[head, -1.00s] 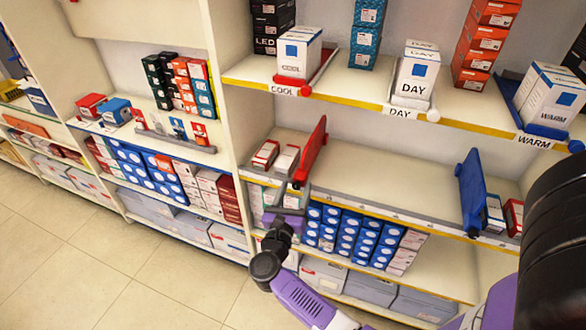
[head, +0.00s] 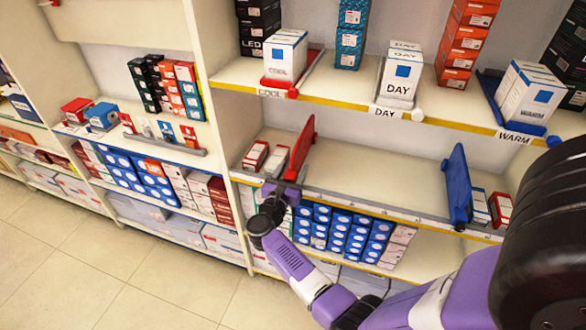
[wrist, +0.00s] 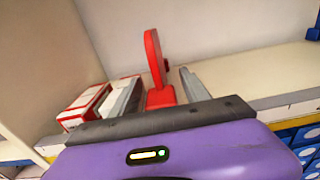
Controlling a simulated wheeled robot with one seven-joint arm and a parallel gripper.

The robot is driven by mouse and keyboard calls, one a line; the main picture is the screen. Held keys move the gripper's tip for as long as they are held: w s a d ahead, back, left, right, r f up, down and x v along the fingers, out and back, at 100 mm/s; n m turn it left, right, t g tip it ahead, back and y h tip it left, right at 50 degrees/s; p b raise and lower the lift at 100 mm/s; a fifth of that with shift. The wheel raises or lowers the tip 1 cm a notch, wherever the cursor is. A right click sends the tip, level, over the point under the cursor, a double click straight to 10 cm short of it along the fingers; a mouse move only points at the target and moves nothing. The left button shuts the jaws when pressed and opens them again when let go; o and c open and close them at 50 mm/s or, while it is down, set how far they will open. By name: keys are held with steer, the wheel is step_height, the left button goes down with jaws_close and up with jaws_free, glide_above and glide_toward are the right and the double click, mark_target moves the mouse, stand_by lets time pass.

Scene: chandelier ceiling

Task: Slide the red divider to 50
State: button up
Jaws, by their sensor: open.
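The red divider (head: 302,150) stands upright on the middle shelf, toward its left end. It also shows in the wrist view (wrist: 155,62), with its red foot at the shelf's front. My gripper (head: 284,188) is at the front edge of that shelf, at the divider's lower front end. In the wrist view my gripper (wrist: 160,90) is open, with one grey finger on each side of the divider's foot. Whether the fingers touch it I cannot tell. The scale marks on the shelf's front edge (head: 370,211) are too small to read.
Two small red-and-white boxes (head: 265,158) stand left of the divider. A blue divider (head: 458,188) stands farther right, with small boxes beyond it. The shelf between the dividers is clear. The upper shelf (head: 340,86) holds boxes marked COOL, DAY and WARM.

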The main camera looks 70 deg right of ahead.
jaws_close()
stand_by(1.4)
